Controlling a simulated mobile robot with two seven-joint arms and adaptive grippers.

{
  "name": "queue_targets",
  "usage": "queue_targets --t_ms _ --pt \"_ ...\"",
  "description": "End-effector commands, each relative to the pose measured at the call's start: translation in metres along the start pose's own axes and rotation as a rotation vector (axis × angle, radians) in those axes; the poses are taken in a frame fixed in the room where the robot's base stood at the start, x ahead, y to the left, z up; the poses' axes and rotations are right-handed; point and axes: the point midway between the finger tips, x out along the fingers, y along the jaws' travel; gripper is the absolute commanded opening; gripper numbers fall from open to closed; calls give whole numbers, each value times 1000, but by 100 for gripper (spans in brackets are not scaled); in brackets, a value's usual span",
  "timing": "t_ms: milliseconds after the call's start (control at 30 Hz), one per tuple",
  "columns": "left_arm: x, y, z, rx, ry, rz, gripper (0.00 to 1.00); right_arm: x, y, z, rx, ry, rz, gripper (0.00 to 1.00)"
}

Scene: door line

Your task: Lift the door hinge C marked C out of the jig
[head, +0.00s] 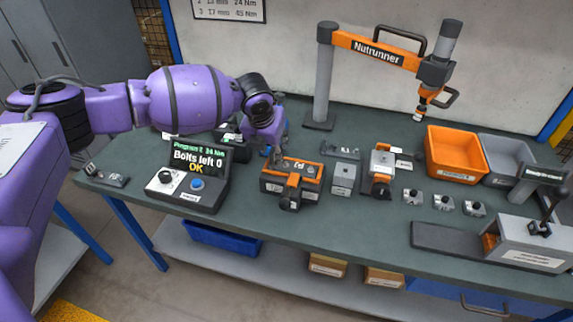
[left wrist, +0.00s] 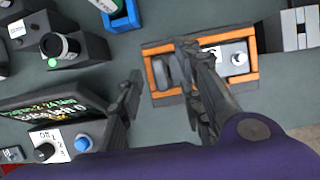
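The jig is an orange-framed dark fixture (head: 264,185) on the bench, left of the middle; it also shows in the left wrist view (left wrist: 149,75). A pale grey metal part, apparently the door hinge (head: 310,171), lies in it; in the left wrist view the hinge (left wrist: 238,58) shows a round bolt head. Its letter is not readable. My left gripper (head: 272,155) is above the jig's back left side. In the left wrist view the gripper (left wrist: 165,98) is open and empty, one finger overlapping the jig and partly hiding the hinge. My right gripper is out of view.
A control box (head: 186,191) with a screen reading "Bolts left 0 OK" stands left of the jig. A grey block (head: 343,178) and an orange-grey fixture (head: 382,168) stand to its right. Several small grey parts, an orange bin (head: 455,150) and the Nutrunner arm (head: 375,48) are farther right.

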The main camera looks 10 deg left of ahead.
Motion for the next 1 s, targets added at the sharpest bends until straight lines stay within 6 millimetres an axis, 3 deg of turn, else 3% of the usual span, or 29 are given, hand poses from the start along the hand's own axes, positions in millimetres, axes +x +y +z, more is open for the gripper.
queue_targets --t_ms 133,400,700,1000 --pt "18 0 0 -1 0 0 34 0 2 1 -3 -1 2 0" --pt "22 0 0 0 -2 -2 34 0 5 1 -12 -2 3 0" --pt "22 0 0 -1 -2 -1 0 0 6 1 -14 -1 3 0" --pt "21 -1 2 -1 -5 -2 0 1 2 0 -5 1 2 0"
